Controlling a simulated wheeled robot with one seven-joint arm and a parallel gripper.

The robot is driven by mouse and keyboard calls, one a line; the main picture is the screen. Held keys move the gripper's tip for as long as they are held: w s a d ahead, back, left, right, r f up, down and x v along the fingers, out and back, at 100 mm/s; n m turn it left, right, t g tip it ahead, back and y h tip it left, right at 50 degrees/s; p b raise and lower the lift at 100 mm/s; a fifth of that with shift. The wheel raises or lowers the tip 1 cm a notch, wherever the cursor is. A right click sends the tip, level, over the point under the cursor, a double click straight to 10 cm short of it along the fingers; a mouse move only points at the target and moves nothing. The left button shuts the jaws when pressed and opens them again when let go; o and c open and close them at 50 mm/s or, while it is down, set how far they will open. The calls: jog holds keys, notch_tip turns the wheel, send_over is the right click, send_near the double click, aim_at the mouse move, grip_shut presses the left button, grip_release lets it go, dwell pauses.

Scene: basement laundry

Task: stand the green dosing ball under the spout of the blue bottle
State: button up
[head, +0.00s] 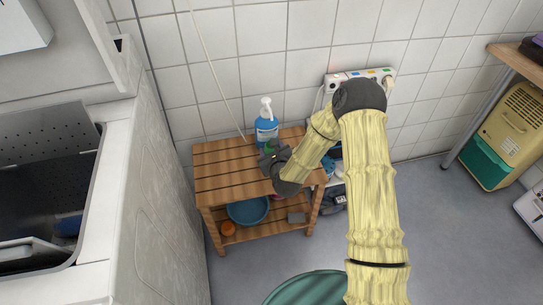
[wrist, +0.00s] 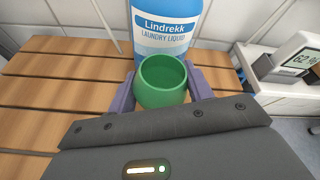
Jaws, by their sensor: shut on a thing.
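The blue bottle (head: 266,126) stands upright on a slatted wooden table (head: 222,168), with a white pump top. Its label shows in the wrist view (wrist: 168,32), where its top and spout are out of frame. My gripper (head: 269,150) is over the table just in front of the bottle. In the wrist view my gripper (wrist: 163,88) is shut on the green dosing ball (wrist: 160,98), one finger on each side. The ball is upright with its open mouth up, directly in front of the bottle. I cannot tell whether the ball touches the table.
A blue basin (head: 248,211) and an orange item (head: 228,228) are on the table's lower shelf. A white device with a display (wrist: 298,55) stands to the right. A white machine (head: 150,190) is left of the table. The table's left slats are clear.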

jog(key=shift+f, duration=1.25)
jog(key=shift+f+b, duration=0.15)
jog(key=shift+b, duration=0.2)
jog(key=o, duration=1)
jog(key=shift+c, duration=0.2)
jog(key=shift+r, duration=0.2)
jog(key=p+v, duration=0.3)
jog(key=v, duration=0.9)
jog(key=shift+p, duration=0.4)
